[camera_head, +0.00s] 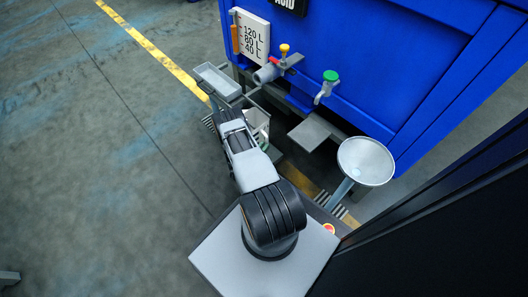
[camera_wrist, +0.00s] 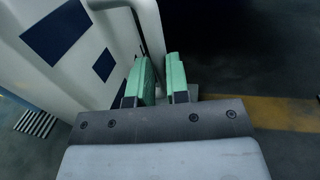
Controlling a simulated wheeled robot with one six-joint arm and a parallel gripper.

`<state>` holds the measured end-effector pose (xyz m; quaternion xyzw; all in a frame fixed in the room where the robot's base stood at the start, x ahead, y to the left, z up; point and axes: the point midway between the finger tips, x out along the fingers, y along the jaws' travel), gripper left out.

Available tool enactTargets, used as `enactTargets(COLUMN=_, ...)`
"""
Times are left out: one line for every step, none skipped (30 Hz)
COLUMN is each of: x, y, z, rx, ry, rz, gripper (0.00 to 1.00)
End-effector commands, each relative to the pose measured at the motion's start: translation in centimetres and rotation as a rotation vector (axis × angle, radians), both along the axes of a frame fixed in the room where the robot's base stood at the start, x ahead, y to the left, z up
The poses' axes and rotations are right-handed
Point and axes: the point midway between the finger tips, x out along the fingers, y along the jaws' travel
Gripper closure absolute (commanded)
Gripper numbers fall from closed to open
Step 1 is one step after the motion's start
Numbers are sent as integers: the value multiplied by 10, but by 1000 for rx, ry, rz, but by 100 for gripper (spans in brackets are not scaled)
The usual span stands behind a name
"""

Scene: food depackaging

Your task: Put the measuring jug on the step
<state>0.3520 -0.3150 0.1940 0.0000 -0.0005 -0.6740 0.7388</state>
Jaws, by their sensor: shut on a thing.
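The white measuring jug (camera_head: 258,120) is low in front of the blue tank, partly hidden behind my arm in the head view. In the wrist view the jug (camera_wrist: 85,85) fills the left side, with dark blue patches on its wall. My gripper (camera_wrist: 160,78) has green fingertips closed on the jug's handle (camera_wrist: 139,28), at the jug's right side. In the head view my fingertips are mostly hidden by the arm. A flat grey plate (camera_head: 309,132), which looks like the step, sticks out from the tank under the green-topped tap, to the right of the jug.
The blue tank (camera_head: 370,60) carries a yellow-knobbed outlet (camera_head: 268,73) and a green-topped tap (camera_head: 326,86). A grey tray (camera_head: 216,80) stands left of the jug. A round basin (camera_head: 365,153) on a post stands right of the plate. Open floor lies left.

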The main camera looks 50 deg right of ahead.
Motion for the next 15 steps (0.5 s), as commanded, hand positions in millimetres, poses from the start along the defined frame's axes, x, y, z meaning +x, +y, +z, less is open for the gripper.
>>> enactTargets(x=0, y=-3, z=-7, rx=-2, ry=-1, rz=-1, gripper=100)
enactTargets(x=0, y=-3, z=-13, rx=-1, ry=0, rz=0, gripper=100)
enactTargets(x=0, y=-2, z=-19, rx=-1, ry=0, rz=0, gripper=100)
enactTargets(x=0, y=-2, z=-24, rx=-2, ry=0, rz=0, gripper=100)
enactTargets(x=0, y=-2, z=-29, rx=-2, ry=-1, rz=0, gripper=100)
enactTargets(x=0, y=-2, z=-33, rx=-2, ry=-1, rz=0, gripper=100)
enactTargets(x=0, y=-2, z=-36, rx=-2, ry=-1, rz=0, gripper=100)
enactTargets(x=0, y=-2, z=-37, rx=-3, ry=-1, rz=0, gripper=100)
enactTargets(x=0, y=-2, z=-37, rx=-3, ry=-2, rz=0, gripper=100)
enactTargets(x=0, y=-2, z=-36, rx=-3, ry=-2, rz=0, gripper=100)
enactTargets(x=0, y=-2, z=-35, rx=-3, ry=-2, rz=0, gripper=100)
enactTargets(x=0, y=-2, z=-34, rx=-3, ry=-2, rz=0, gripper=100)
enactTargets(x=0, y=-2, z=-34, rx=-3, ry=-2, rz=0, gripper=100)
enactTargets(x=0, y=-2, z=-34, rx=-3, ry=-2, rz=0, gripper=100)
enactTargets(x=0, y=-2, z=-34, rx=-3, ry=-2, rz=-1, gripper=100)
